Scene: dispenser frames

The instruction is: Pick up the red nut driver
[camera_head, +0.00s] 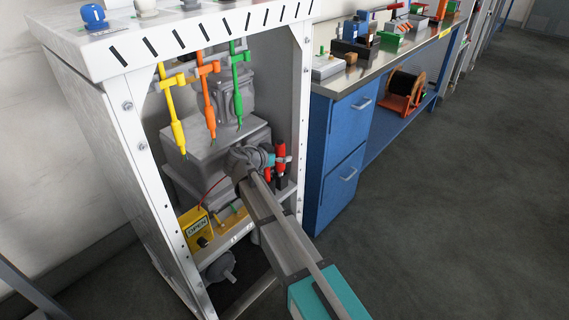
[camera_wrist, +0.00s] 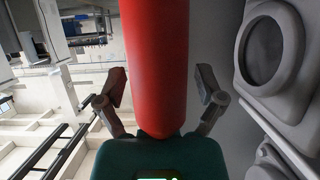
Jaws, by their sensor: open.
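The red nut driver (camera_head: 281,152) hangs upright inside the white frame on the right side, at the end of my arm. In the wrist view its thick red handle (camera_wrist: 157,60) fills the middle and runs down from the top edge to a rounded end. My gripper (camera_wrist: 162,85) is open, with one finger on each side of the handle. A gap shows between the handle and the right finger; the left finger looks very near the handle, and I cannot tell whether it touches. In the head view my wrist partly hides the gripper and the driver.
Yellow (camera_head: 173,120), orange (camera_head: 208,100) and green (camera_head: 238,85) drivers hang to the left in the frame. A yellow box (camera_head: 197,228) marked OPEN sits below. The frame's right post (camera_head: 303,110) stands close to the gripper. A blue workbench (camera_head: 335,165) is at right.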

